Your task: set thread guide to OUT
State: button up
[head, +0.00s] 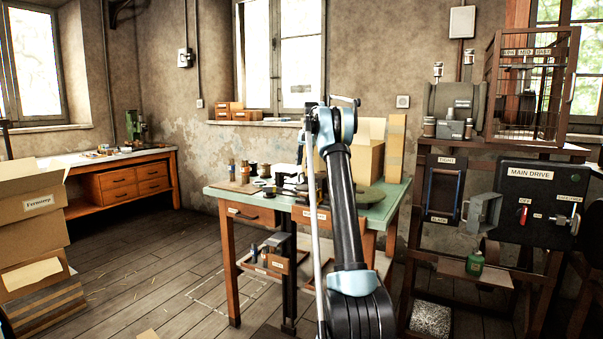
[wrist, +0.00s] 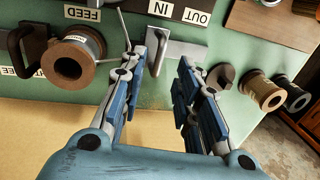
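In the wrist view my gripper (wrist: 158,63) is open, with its two blue-grey fingers spread over the green table top. A grey metal piece with a curved handle (wrist: 161,52), which looks like the thread guide, sits just beyond and partly between the fingertips. The OUT label (wrist: 197,17) is to the right of IN. I cannot tell whether the finger touches the handle. In the head view my arm hides the gripper and guide.
A spool (wrist: 72,60) and a dark handle (wrist: 28,48) are left of my gripper, near a FEED label (wrist: 83,14). A dark knob (wrist: 221,76) and two spools (wrist: 262,92) are at the right. The green table (head: 235,190) also holds a cardboard box (head: 366,160).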

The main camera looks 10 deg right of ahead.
aim_at(302, 173)
jog(key=shift+w+a+f, duration=0.1)
jog(key=shift+a+f, duration=0.1)
jog(key=shift+f, duration=0.8)
jog(key=shift+w+a+f, duration=0.1)
jog(key=shift+a+f, duration=0.05)
jog(key=shift+f, duration=0.85)
grip_shut()
